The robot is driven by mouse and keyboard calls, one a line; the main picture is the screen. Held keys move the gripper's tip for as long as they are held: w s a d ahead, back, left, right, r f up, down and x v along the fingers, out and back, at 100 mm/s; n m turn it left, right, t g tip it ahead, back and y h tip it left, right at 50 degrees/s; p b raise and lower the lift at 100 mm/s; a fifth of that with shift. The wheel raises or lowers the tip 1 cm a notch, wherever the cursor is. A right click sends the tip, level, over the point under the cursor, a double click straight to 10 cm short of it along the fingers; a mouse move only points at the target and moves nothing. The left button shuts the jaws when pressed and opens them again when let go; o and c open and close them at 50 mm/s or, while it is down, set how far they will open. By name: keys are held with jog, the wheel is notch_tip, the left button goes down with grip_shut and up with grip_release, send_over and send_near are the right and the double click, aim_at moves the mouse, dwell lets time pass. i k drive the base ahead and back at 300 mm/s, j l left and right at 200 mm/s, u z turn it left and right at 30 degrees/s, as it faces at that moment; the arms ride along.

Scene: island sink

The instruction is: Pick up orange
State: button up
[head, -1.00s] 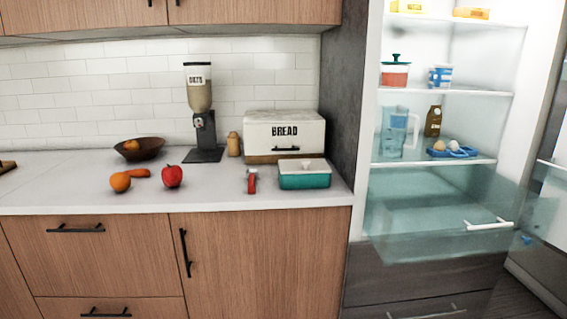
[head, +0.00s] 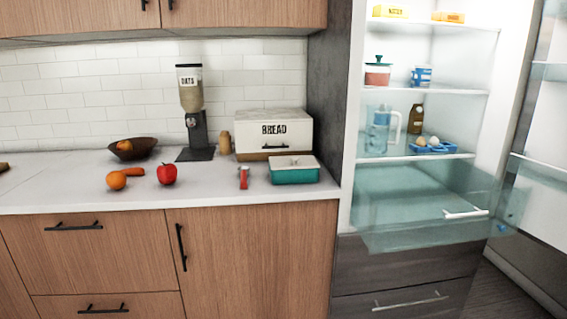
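An orange (head: 116,180) sits on the white countertop near its front edge, at the left in the head view. A red apple (head: 167,174) stands further right on the counter. A dark bowl (head: 134,150) behind the orange holds an orange-coloured fruit (head: 124,144). My gripper is not in view.
On the counter (head: 60,190) stand an oats dispenser (head: 190,95), a bread box (head: 273,132), a teal container (head: 294,175) and a red-handled tool (head: 243,178). The refrigerator at right is open, its clear drawer (head: 435,205) pulled out. The counter's front left is clear.

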aim_at(116, 180)
jog(key=u, duration=1.3)
